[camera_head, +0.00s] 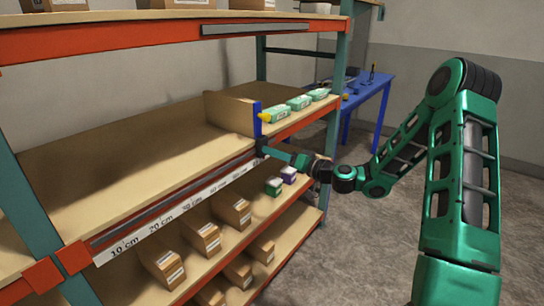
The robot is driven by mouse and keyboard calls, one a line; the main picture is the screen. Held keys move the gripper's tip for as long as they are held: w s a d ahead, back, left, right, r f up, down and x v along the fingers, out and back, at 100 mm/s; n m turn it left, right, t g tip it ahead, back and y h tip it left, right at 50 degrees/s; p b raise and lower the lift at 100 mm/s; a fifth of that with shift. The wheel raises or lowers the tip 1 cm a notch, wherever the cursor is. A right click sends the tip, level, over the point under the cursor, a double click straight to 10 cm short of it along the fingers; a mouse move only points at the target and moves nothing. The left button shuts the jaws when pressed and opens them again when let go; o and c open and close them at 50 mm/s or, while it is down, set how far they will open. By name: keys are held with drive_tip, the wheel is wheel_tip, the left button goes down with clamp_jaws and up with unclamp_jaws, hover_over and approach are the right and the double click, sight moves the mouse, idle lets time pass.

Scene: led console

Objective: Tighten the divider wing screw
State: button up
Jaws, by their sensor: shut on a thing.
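The divider (229,112) is a brown upright panel on the middle shelf, with a blue end bracket (257,121) at the shelf's front edge. A small yellow part (266,117) sticks out to the right of the bracket. My gripper (262,147) is at the front rail, just below the bracket's lower end. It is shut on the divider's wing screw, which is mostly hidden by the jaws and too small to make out. How tight the screw is cannot be seen.
A scale strip (160,217) with cm marks runs along the shelf's front rail. Green-and-white packs (299,103) stand right of the divider; the shelf left of it is bare. Cartons (203,239) fill the lower shelves. A blue table (369,98) stands behind. The floor at right is clear.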

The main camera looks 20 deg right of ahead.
drive_tip(key=shift+d+f+m, duration=0.1)
drive_tip(key=shift+f+m, duration=0.05)
drive_tip(key=shift+m, duration=4.35)
drive_tip(key=shift+d+f+m, duration=0.1)
drive_tip(key=shift+m, duration=4.4)
drive_tip(key=o, duration=0.9)
drive_tip(key=shift+o, duration=0.9)
drive_tip(key=shift+a+r, duration=0.1)
drive_tip(key=shift+r, duration=0.05)
drive_tip(key=v, duration=1)
drive_tip(key=shift+s+d, duration=0.25)
drive_tip(key=shift+s, duration=0.05)
